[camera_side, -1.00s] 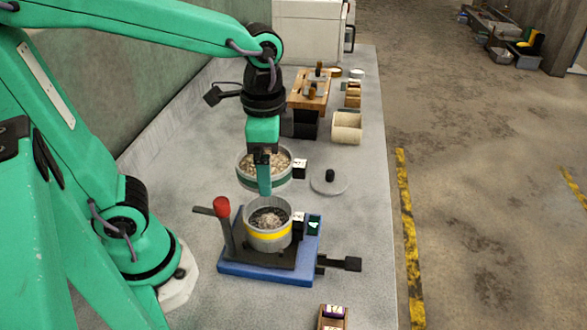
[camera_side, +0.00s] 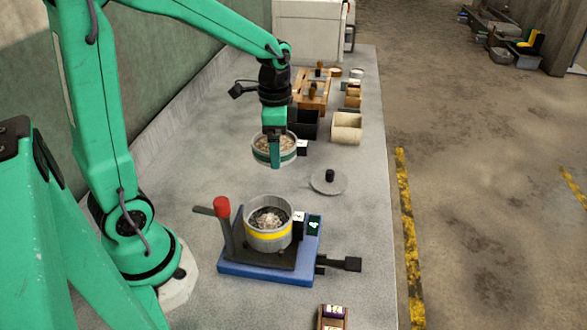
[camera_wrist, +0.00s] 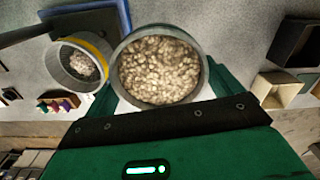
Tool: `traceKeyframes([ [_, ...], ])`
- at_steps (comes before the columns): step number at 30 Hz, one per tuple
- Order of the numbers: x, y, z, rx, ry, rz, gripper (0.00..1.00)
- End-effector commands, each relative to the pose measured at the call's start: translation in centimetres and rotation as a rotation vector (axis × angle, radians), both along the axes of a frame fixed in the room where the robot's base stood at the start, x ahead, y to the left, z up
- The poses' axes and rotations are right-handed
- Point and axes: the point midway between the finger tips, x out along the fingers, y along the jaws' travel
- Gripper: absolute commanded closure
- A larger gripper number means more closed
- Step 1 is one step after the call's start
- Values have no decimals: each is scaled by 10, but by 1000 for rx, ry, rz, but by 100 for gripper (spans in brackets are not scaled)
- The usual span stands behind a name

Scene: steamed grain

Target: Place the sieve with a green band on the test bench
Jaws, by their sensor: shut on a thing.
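The sieve with a green band (camera_side: 262,158), full of pale grains, is held in the air by my gripper (camera_side: 276,156), which is shut on it. In the wrist view the sieve (camera_wrist: 160,68) sits between my fingers and looks roughly level. A blue-based device (camera_side: 265,273) with a dark plate, a red-knobbed lever and a small display stands in front of it; I take this for the test bench. A sieve with a yellow band (camera_side: 268,237), holding darker contents, stands on its plate. It also shows in the wrist view (camera_wrist: 68,77).
A flat grey lid with a black knob (camera_side: 329,184) lies to the right. Behind are a black bin (camera_side: 306,125), a cream container (camera_side: 347,128) and a wooden stand (camera_side: 312,88). A small box (camera_side: 332,318) is at the front edge. The bench between lid and device is clear.

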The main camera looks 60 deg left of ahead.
Motion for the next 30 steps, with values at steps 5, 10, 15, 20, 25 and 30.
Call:
traceKeyframes([
  [5,12,41,-22,-1,2,6,36],
  [10,16,63,-35,0,0,2,36],
  [15,17,72,-40,0,0,0,36],
  [20,17,72,-41,1,-1,-1,36],
  [25,17,72,-55,-1,2,-1,36],
  [30,17,71,-79,-1,3,-1,36],
])
